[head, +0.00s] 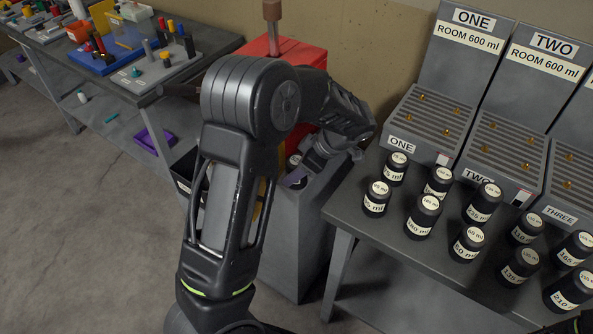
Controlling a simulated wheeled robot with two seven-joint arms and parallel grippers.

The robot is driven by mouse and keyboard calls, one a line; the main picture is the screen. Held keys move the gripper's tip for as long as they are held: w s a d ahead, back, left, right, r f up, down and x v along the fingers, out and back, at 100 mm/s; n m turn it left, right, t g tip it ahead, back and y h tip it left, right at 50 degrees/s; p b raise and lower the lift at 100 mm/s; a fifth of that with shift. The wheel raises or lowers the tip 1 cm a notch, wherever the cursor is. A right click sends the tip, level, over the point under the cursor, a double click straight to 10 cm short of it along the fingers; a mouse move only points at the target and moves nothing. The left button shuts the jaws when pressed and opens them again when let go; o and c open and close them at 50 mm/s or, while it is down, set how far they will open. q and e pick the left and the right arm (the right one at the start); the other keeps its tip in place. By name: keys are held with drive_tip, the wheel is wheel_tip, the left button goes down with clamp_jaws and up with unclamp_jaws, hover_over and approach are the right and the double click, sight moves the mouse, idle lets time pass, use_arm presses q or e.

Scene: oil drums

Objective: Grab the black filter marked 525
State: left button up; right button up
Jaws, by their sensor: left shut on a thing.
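Several black filters with white labels stand on the grey table at the right, such as one marked 180 ml (423,217). No label that I can see clearly reads 525; the front-left filter (376,199) has a partly turned label ending in 5 ml. My left gripper (300,172) is low beside the table's left end, over a grey cabinet (305,225). It is shut on what looks like a black filter with a pale top (294,161), mostly hidden by the gripper; its marking cannot be read. My right gripper is out of view.
Grey racks labelled ONE (425,122) and TWO (505,155) stand behind the filters. A red box (262,47) stands at the wall behind my arm. A cluttered workbench (185,68) is at upper left.

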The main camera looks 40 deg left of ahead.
use_arm(q)
drive_tip(key=c, duration=0.6)
drive_tip(key=shift+r, duration=0.75)
wheel_tip(320, 180, up, 27)
drive_tip(key=p, duration=0.6)
drive_tip(key=shift+f, duration=0.2)
